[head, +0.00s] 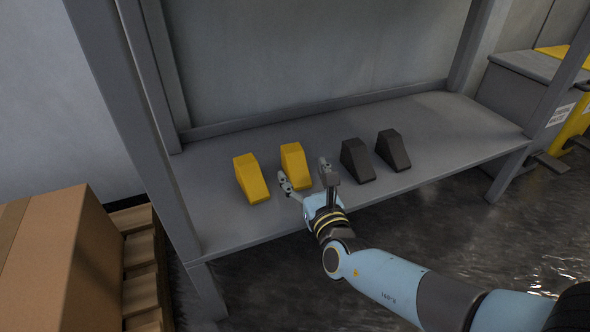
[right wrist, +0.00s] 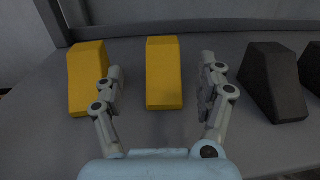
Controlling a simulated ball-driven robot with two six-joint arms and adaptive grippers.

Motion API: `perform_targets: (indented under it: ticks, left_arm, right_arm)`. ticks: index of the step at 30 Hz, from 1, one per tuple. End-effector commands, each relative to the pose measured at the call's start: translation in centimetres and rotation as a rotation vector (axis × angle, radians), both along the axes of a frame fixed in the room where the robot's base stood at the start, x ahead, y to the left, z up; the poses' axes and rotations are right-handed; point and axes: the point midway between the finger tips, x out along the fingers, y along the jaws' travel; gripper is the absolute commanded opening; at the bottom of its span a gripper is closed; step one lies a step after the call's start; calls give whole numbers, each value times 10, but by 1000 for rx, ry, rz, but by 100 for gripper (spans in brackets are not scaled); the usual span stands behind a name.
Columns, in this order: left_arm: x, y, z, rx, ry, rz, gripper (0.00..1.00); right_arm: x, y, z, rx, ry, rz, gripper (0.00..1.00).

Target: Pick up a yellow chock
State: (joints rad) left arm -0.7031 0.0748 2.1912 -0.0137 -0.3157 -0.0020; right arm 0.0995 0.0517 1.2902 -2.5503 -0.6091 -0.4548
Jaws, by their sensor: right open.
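Two yellow chocks stand side by side on a grey shelf (head: 440,128). The left yellow chock (head: 251,179) also shows in the right wrist view (right wrist: 88,80). The right yellow chock (head: 294,165) shows in the right wrist view (right wrist: 164,75) beyond and between my fingertips. My right gripper (head: 307,177) is open and empty at the shelf's front, just short of the right yellow chock. In the right wrist view my right gripper (right wrist: 163,78) has its fingers spread to either side of that chock, with no visible grip on it. My left gripper is not in view.
Two black chocks, the nearer one (head: 357,161) and the other (head: 392,150), stand right of my right gripper. Shelf posts (head: 150,130) rise at the left and right. A cardboard box (head: 50,265) on a pallet is at the lower left. The shelf's right end is clear.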

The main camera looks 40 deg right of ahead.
Motion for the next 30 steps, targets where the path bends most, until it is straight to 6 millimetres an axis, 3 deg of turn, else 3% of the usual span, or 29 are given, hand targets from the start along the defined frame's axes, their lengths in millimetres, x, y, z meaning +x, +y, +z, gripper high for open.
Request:
perform_targets:
  ticks: [18,26,30]
  left_arm:
    - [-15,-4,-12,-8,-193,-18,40]
    - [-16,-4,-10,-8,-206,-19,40]
    - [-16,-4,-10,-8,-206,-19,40]
  right_arm:
    - [68,-26,-4,4,3,-1,73]
    - [71,-27,-2,4,2,0,73]
    - [71,-27,-2,4,2,0,56]
